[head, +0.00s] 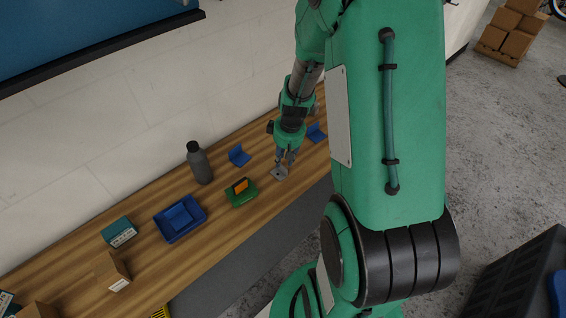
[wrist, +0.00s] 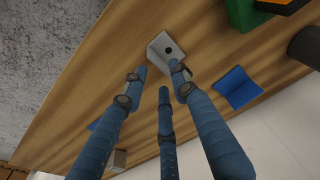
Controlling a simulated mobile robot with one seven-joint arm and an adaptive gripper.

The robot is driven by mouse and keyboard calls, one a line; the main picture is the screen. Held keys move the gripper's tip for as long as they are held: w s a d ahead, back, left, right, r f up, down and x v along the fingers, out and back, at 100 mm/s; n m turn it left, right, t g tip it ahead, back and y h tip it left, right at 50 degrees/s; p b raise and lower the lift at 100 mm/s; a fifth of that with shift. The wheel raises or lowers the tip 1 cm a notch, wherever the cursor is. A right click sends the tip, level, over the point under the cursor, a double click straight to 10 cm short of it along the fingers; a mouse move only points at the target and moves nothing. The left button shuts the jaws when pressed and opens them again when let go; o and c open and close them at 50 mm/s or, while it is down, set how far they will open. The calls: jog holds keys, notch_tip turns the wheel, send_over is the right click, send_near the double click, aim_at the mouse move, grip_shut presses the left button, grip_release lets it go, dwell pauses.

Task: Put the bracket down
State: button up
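A small grey metal bracket (head: 279,174) with a dark hole is at the tips of my gripper (head: 284,159), over the wooden bench near its front edge. In the wrist view, the bracket (wrist: 167,47) has its upright part between the fingertips of my three-fingered gripper (wrist: 160,72). The fingers are close in around it and appear shut on it. The flat part with the hole reaches beyond the tips. The bracket is at or just above the wood; I cannot tell whether it touches.
Blue angled pieces lie behind left (head: 239,155) and right (head: 316,133) of my gripper. A green holder with an orange item (head: 242,190), a dark bottle (head: 200,163), a blue tray (head: 163,231) and small boxes (head: 119,232) stand to the left. Bare wood surrounds the bracket.

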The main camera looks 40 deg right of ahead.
notch_tip(320, 180, up, 7)
jog(key=s, duration=0.1)
jog(key=shift+r+p, duration=0.15)
jog(key=shift+p, duration=0.3)
dwell(0.4)
jog(key=s+a+r+t, duration=0.2)
jog(key=s+a+r, duration=0.1)
jog(key=a+r, duration=1.35)
jog(key=s+a+r+t, duration=0.1)
jog(key=s+a+r, duration=0.9)
jog(key=s, duration=0.1)
jog(key=shift+s+a+r+t, duration=0.15)
jog(key=shift+s+a+t, duration=0.15)
jog(key=shift+t, duration=0.1)
